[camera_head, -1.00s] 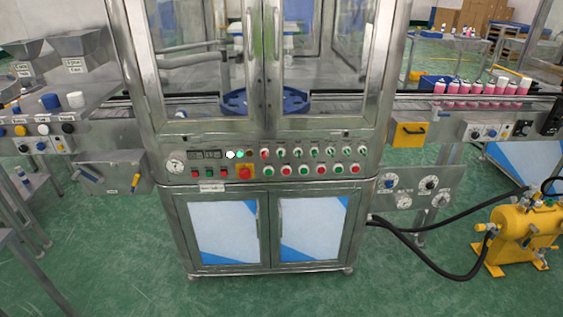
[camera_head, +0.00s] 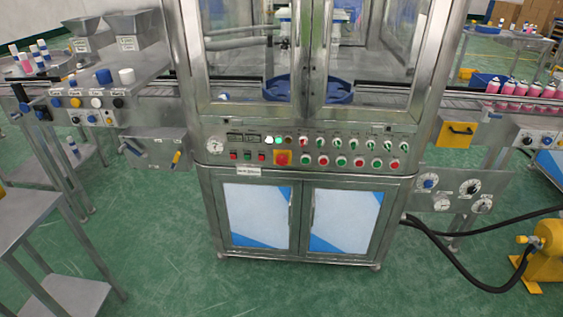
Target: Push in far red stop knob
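The steel crimping machine (camera_head: 300,185) stands ahead of me. Its front panel carries a red mushroom stop knob on a yellow plate (camera_head: 282,158), left of the middle. Several red and green round buttons (camera_head: 341,161) sit in a row to its right, with small switches above them. Small square red and green buttons (camera_head: 247,156) lie to its left. The left side station has a row of small coloured knobs (camera_head: 97,102). The right side station has a few small knobs (camera_head: 546,140), too small to tell apart surely. Neither of my grippers is in view.
Clear green floor (camera_head: 170,240) lies before the machine. A grey table (camera_head: 40,215) stands at the left edge. A yellow tank (camera_head: 545,255) with black hoses stands at the lower right. Pink cans (camera_head: 520,89) line the right conveyor.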

